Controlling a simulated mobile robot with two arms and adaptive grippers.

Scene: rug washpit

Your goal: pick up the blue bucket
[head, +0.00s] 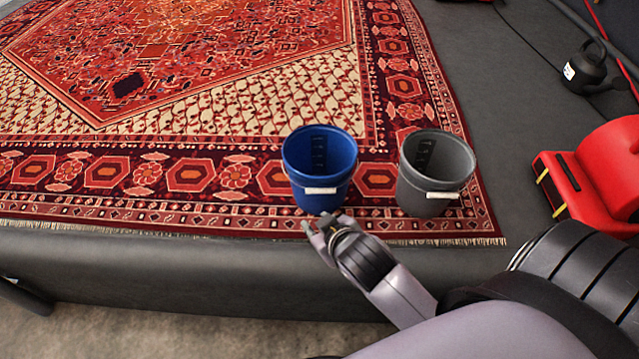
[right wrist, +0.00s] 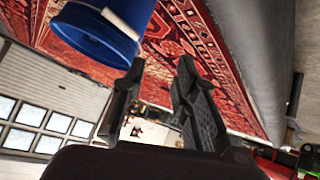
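The blue bucket (head: 306,186) stands upright on the rug near its front edge, open at the top, with a white handle grip on its near side. My right gripper (head: 321,226) is just in front of and below the bucket in the head view, close to its base. In the right wrist view the fingers (right wrist: 161,68) are apart with nothing between them. The bucket (right wrist: 108,22) shows there at the upper left, beyond the left fingertip. Whether a finger touches it I cannot tell. My left gripper is not in view.
A grey bucket (head: 424,193) stands close to the right of the blue one. The patterned red rug (head: 230,100) lies on a dark raised surface (head: 200,265). The rug left of the bucket is clear.

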